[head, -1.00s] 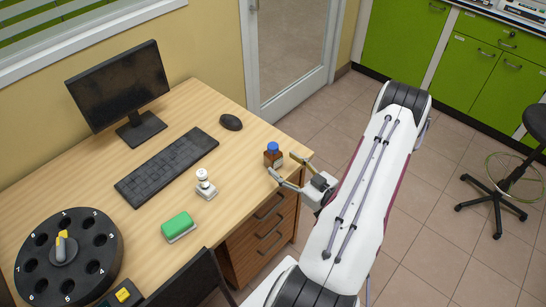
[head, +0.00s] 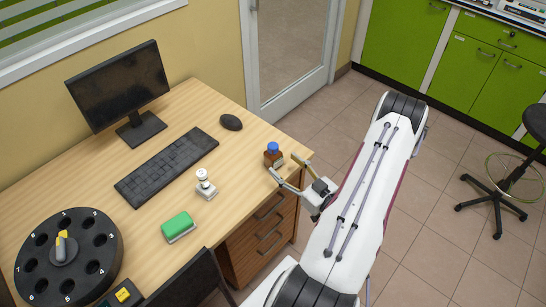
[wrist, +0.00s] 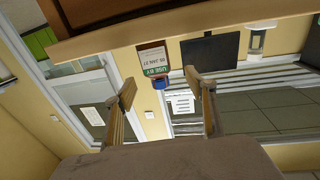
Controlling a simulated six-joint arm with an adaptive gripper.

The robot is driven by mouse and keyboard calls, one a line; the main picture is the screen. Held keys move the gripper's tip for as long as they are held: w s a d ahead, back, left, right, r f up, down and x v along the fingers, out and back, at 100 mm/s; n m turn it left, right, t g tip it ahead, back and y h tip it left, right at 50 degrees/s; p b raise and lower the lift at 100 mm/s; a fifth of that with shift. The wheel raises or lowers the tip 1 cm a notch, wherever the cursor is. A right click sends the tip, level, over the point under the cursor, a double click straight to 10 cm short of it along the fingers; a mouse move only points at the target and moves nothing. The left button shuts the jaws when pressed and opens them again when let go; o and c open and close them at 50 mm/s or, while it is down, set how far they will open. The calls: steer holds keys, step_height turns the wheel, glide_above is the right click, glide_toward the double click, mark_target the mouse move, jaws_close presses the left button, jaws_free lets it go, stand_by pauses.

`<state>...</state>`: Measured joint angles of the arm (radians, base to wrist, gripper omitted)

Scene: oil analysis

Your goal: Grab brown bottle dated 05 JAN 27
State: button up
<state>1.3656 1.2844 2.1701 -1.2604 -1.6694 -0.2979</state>
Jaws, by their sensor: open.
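The brown bottle (head: 273,159) with a blue cap stands upright near the right edge of the wooden desk (head: 190,140). The wrist view is upside down; in it the bottle (wrist: 153,56) shows a label with "USE BY" and what reads as 05 JAN 27, its blue cap (wrist: 160,83) pointing down the picture. My gripper (head: 286,164) is open at the desk edge, directed at the bottle. In the wrist view my gripper (wrist: 161,84) has its two fingers on either side of the bottle's line, with the bottle ahead of and between them, apparently not touching.
A white instrument (head: 205,184), a green-topped box (head: 179,228), a keyboard (head: 167,166), a mouse (head: 231,122), a monitor (head: 119,82) and a black numbered carousel (head: 68,258) occupy the desk. Desk surface around the bottle is clear. Drawers (head: 262,235) lie below the desk edge.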

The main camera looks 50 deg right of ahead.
mark_target(278, 157)
steer(key=shift+w+d, duration=0.1)
steer(key=shift+w, duration=0.45)
steer(key=shift+w, duration=0.1)
steer(key=shift+w+d+r, duration=0.1)
steer(key=shift+w+d, duration=0.1)
steer(key=shift+w, duration=0.6)
steer(key=shift+w+d+r, duration=0.1)
steer(key=shift+w+d, duration=0.05)
steer(key=shift+w, duration=0.7)
steer(key=shift+w+d, duration=0.2)
steer(key=shift+w, duration=0.6)
steer(key=c, duration=1.4)
